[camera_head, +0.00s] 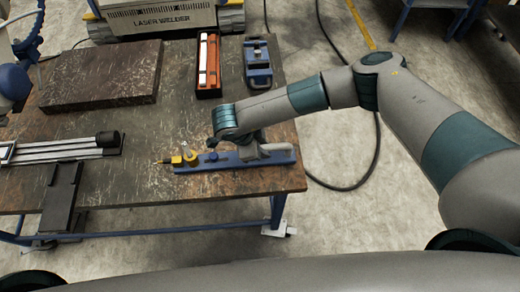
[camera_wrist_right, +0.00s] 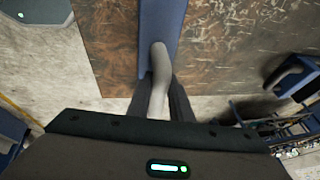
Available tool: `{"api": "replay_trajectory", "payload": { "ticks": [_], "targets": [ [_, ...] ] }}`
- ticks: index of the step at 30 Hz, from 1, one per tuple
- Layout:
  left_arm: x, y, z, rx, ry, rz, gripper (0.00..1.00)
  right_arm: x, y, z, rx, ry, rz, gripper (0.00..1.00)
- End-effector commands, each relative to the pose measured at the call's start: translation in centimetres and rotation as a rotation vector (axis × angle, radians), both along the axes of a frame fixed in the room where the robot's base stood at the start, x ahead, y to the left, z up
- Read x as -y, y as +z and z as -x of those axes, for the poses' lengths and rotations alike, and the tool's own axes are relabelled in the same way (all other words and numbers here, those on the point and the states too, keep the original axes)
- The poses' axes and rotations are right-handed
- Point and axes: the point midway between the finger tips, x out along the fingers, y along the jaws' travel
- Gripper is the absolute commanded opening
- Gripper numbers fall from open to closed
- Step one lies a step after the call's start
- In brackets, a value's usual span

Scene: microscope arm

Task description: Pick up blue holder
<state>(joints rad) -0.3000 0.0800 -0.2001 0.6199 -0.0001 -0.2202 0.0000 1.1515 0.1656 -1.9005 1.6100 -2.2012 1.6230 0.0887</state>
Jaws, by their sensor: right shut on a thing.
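The blue holder (camera_head: 225,164) is a long flat blue bar at the front right of the table. It carries a yellow fitting (camera_head: 188,154) at its left end and a grey curved handle (camera_head: 277,148) at its right. My right gripper (camera_head: 258,147) is over the right half of the bar. In the right wrist view, the fingers of my right gripper (camera_wrist_right: 160,98) are on both sides of the grey handle (camera_wrist_right: 158,75), shut on it. The bar (camera_wrist_right: 160,25) runs away beyond the handle. Whether it is clear of the table cannot be told. My left gripper is not in view.
The worn table (camera_head: 150,185) also bears a dark slab (camera_head: 102,75), an orange-red tray (camera_head: 208,65), a blue-and-black device (camera_head: 257,62) and silver rails (camera_head: 60,149). A laser welder (camera_head: 160,18) stands behind. The table between the rails and the holder is clear.

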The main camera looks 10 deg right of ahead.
Motion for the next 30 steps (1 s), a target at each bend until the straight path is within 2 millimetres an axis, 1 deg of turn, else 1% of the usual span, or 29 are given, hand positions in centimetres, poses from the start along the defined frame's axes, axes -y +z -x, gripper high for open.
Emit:
{"api": "replay_trajectory", "payload": {
  "ticks": [5,9,14,24,30],
  "targets": [
    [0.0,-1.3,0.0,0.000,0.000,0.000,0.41,-0.1,1.4,-0.1,0.004,0.001,-0.004,0.00],
    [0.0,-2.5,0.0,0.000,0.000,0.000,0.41,-0.1,3.1,-0.2,0.005,0.002,-0.005,0.00],
    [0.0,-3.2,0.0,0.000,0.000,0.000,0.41,1.4,4.2,1.0,0.001,0.001,-0.003,0.00],
    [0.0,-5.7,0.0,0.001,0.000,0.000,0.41,5.5,7.2,4.1,0.003,0.002,-0.003,0.00],
    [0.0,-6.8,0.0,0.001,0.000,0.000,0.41,7.5,8.9,5.7,0.003,0.002,-0.002,0.00]
  ]
}}
